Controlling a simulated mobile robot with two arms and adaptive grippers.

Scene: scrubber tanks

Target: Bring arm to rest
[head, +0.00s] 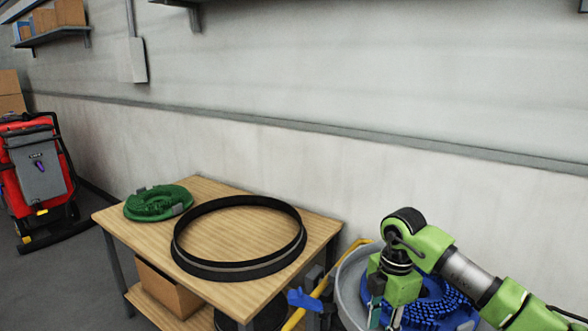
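My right arm, green and grey, comes in from the lower right and bends down at the wrist. Its gripper (386,316) points down at the bottom edge, in front of a blue bristled brush (435,300) inside a grey round tub (349,283). Its two fingers look apart, with nothing seen between them; the tips are at the picture's edge. I cannot tell whether the gripper touches the brush or tub. My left gripper is not in view.
A wooden table (215,287) holds a green round part (158,202) and a large black ring (240,268). A cardboard box (168,291) sits on its lower shelf. A yellow handle (322,286) leans near the tub. A red and grey machine (38,172) stands far left; a wall runs behind.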

